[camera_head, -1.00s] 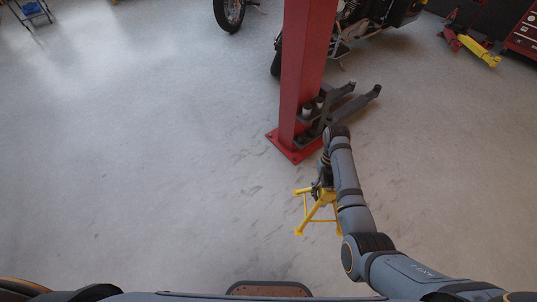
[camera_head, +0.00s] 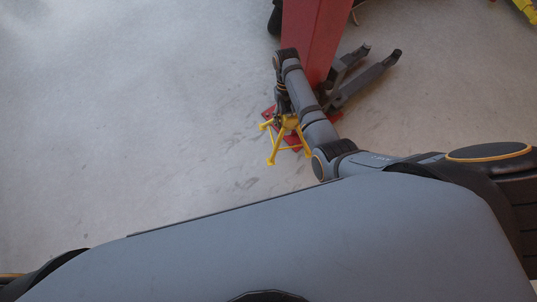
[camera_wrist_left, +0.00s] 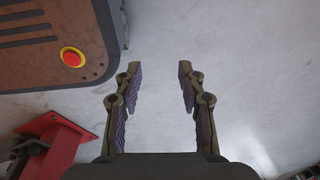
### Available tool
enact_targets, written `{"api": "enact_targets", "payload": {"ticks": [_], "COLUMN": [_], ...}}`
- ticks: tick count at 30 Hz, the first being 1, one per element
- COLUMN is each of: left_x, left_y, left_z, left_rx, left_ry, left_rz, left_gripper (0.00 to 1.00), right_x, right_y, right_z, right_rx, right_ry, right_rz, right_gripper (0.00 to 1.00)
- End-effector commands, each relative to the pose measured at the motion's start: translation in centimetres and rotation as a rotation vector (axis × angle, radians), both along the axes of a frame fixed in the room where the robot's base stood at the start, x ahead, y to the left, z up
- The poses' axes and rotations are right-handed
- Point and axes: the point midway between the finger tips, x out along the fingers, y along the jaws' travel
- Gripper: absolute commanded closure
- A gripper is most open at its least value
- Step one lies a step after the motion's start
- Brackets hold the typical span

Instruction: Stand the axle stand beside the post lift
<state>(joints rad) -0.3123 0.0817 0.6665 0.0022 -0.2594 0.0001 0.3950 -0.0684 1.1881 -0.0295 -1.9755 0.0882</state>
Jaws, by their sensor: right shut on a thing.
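The yellow axle stand (camera_head: 274,152) hangs or stands, legs down, in front of the red post lift (camera_head: 312,45). It overlaps the lift's red base plate in the picture; I cannot tell whether its feet touch the floor. My right gripper (camera_head: 281,115) is shut on the top of the stand, partly hidden by my right arm. The lift's dark swing arms (camera_head: 360,80) reach out to the right. My left gripper (camera_wrist_left: 157,68) is open and empty in the left wrist view, above bare floor. A red base plate (camera_wrist_left: 60,150) of a post shows at its lower left.
The concrete floor (camera_head: 130,110) left of the post is clear. A dark wheel (camera_head: 275,18) shows at the top edge behind the post. A yellow object (camera_head: 525,8) is cut off at the top right corner.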

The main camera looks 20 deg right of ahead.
Motion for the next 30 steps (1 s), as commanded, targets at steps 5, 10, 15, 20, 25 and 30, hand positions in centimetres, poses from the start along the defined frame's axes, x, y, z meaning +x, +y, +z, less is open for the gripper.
{"api": "enact_targets", "payload": {"ticks": [5,10,15,20,25,30], "left_x": [3.9,8.2,12.0,15.0,16.6,17.1], "left_y": [-0.5,-1.2,-2.0,-3.0,-3.9,-4.5], "left_z": [-2.8,-4.0,-4.0,-3.0,-0.9,1.1], "left_rx": [-0.006,-0.016,-0.028,-0.043,-0.058,-0.067], "left_ry": [-0.011,-0.016,-0.019,-0.023,-0.023,-0.023], "left_rz": [0.004,0.007,0.007,0.003,-0.004,-0.011], "left_gripper": [0.60,0.60,0.60,0.60,0.60,0.60], "right_x": [-0.5,-1.2,-2.2,-3.4,-4.6,-5.3], "right_y": [0.9,2.2,3.6,4.7,5.5,5.7], "right_z": [-7.7,-16.0,-24.2,-31.8,-38.3,-42.0], "right_rx": [0.000,0.000,0.001,0.001,0.002,0.005], "right_ry": [0.003,0.004,0.004,0.004,0.003,0.001], "right_rz": [-0.199,-0.492,-0.826,-1.178,-1.529,-1.774], "right_gripper": [1.00,1.00,1.00,1.00,1.00,1.00]}}
